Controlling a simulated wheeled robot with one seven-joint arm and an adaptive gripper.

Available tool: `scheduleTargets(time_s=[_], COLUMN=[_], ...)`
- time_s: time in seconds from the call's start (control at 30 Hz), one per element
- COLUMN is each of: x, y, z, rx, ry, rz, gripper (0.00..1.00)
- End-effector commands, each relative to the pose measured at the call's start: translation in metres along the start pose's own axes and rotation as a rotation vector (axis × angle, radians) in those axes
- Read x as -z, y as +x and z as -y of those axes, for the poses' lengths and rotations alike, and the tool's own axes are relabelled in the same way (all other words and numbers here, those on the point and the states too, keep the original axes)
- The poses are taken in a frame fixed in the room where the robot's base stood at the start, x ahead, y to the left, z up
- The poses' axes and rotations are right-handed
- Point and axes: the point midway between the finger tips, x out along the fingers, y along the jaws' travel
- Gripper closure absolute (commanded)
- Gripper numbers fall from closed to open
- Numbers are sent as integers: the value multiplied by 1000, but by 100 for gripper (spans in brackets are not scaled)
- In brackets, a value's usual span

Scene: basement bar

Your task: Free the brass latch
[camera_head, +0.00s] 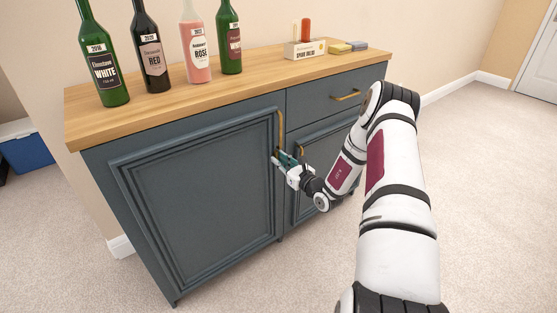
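The blue-grey cabinet (200,205) has two panelled doors below and a drawer at upper right. A brass upright handle (281,127) is on the left door near its right edge. Another brass handle (301,152) is on the right door, partly behind my gripper. My gripper (279,157) is at the lower end of the left door's handle, with teal parts near its fingers. Whether it touches the handle, and how far its fingers are apart, is too small to tell. No separate brass latch can be made out. Both doors look closed.
Several wine bottles stand on the wooden top (260,72) at the left. A small box (305,49) with a red-handled item and a yellow-and-grey block (341,48) stand at its back right. A brass drawer handle (347,96) juts out. Carpet (480,150) at right is clear.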

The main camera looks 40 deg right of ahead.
Motion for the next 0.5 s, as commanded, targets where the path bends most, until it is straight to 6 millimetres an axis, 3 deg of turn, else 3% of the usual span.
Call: scheduleTargets(time_s=[0.3, 0.5], x=[1, 0], y=[-64, -95], z=[1, 0], rx=[4, 2], ry=[3, 1], rz=[-3, -1], gripper=[82, 82])
